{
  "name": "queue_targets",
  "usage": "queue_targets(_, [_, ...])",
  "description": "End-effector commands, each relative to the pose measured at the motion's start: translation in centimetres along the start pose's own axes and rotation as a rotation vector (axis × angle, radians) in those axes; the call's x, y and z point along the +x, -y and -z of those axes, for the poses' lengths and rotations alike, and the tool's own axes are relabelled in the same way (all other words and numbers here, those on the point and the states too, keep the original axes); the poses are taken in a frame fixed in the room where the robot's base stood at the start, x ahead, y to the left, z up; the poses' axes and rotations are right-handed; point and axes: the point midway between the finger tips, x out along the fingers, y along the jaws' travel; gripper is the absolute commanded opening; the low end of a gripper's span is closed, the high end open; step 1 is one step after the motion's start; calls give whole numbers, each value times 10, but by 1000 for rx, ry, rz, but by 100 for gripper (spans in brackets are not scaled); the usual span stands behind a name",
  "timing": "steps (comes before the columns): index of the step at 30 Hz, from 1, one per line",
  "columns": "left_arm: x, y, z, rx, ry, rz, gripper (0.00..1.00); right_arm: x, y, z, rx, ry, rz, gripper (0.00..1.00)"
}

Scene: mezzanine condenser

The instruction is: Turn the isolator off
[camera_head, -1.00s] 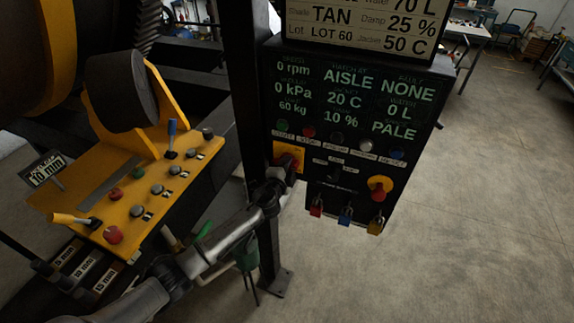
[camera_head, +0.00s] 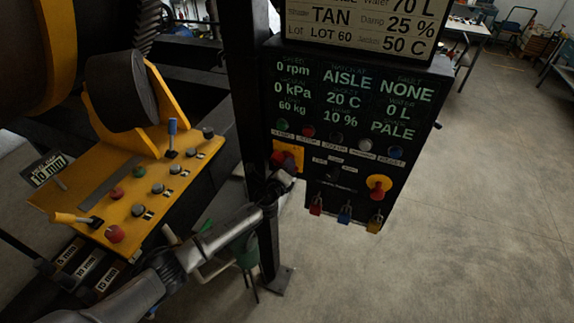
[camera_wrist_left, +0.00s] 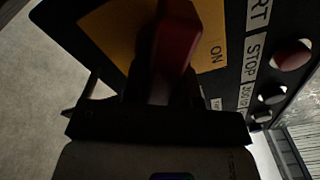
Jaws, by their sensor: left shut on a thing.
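The isolator is a red handle on a yellow plate (camera_head: 287,157) at the left side of the black control panel. My left gripper (camera_head: 284,177) reaches up to it from below and partly covers it. In the left wrist view, the red handle (camera_wrist_left: 176,40) stands between the fingers of my left gripper (camera_wrist_left: 165,100), which is shut on it. The plate (camera_wrist_left: 112,28) shows behind, with the word ON to the right of the handle. The fingertips are dark and the exact contact is hard to see. My right gripper is not in view.
Several coloured buttons (camera_head: 336,138) run in a row above the isolator. A red knob on a yellow disc (camera_head: 379,186) and padlocks (camera_head: 345,215) are on the panel's lower right. Open floor lies right.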

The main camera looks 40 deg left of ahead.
Motion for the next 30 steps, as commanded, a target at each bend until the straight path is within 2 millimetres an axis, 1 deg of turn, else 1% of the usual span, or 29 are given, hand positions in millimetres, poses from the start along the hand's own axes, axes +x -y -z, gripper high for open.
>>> queue_targets(6, [0,-1,-1,116,1,-1,2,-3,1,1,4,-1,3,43])
queue_targets(12, [0,-2,-1,178,1,0,2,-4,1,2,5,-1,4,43])
queue_targets(30, [0,-2,-1,209,1,0,2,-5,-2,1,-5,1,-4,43])
